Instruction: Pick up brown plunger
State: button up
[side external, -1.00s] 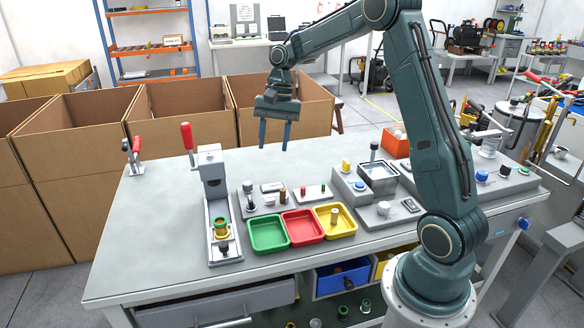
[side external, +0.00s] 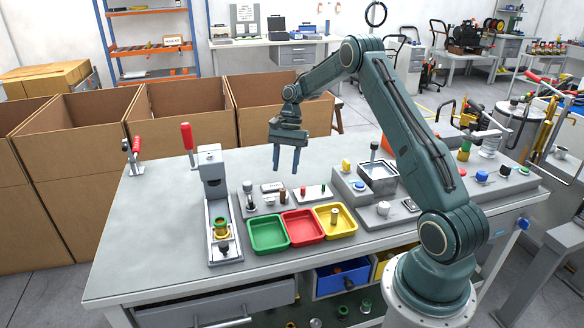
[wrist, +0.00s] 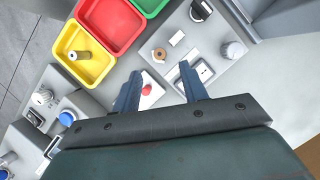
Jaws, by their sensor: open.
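A small brown plunger (side external: 283,197) stands on a grey fixture plate behind the red tray. In the wrist view the brown plunger (wrist: 159,54) shows from above, just ahead of the fingertips. A tan-brown cylindrical part (side external: 334,215) stands in the yellow tray (side external: 347,233); it also shows in the wrist view (wrist: 79,56). My gripper (side external: 285,171) is open and empty, pointing down above and slightly behind the brown plunger. In the wrist view my gripper (wrist: 160,70) has its fingers apart, with a small red piece (wrist: 147,90) seen between them.
Green (side external: 269,248) and red (side external: 303,240) trays sit in front of the fixtures. A toggle press with a red handle (side external: 187,137) stands at left. A grey block with a square basin (side external: 378,177) stands at right.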

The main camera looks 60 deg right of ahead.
aim_at(283, 189)
jog(key=shift+x, duration=3.4)
grip_shut()
